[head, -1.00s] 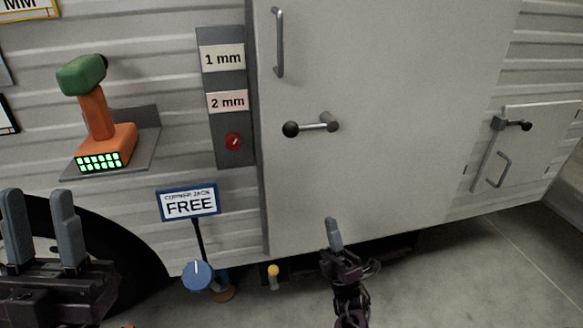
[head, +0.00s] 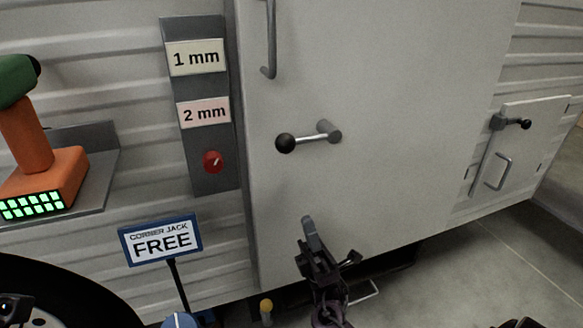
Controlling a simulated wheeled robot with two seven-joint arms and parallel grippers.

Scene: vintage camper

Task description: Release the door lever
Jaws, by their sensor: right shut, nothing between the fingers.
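The door lever (head: 311,138) is a short metal bar on the white camper door (head: 400,90). It ends in a black ball knob (head: 285,143) at its left and lies nearly level. My right gripper (head: 309,222) is in front of the lower door, below the lever and apart from it. Its fingers are shut with nothing between them. Of my left arm, only a dark bit may show at the bottom left corner; its fingers are out of view.
A grey panel (head: 216,181) with "1 mm" and "2 mm" labels and a red knob (head: 213,162) stands left of the door. A grab handle (head: 270,40) is above the lever. A "CORNER JACK FREE" sign (head: 160,241), an orange-green drill (head: 40,150) and a small hatch (head: 520,145) flank the door.

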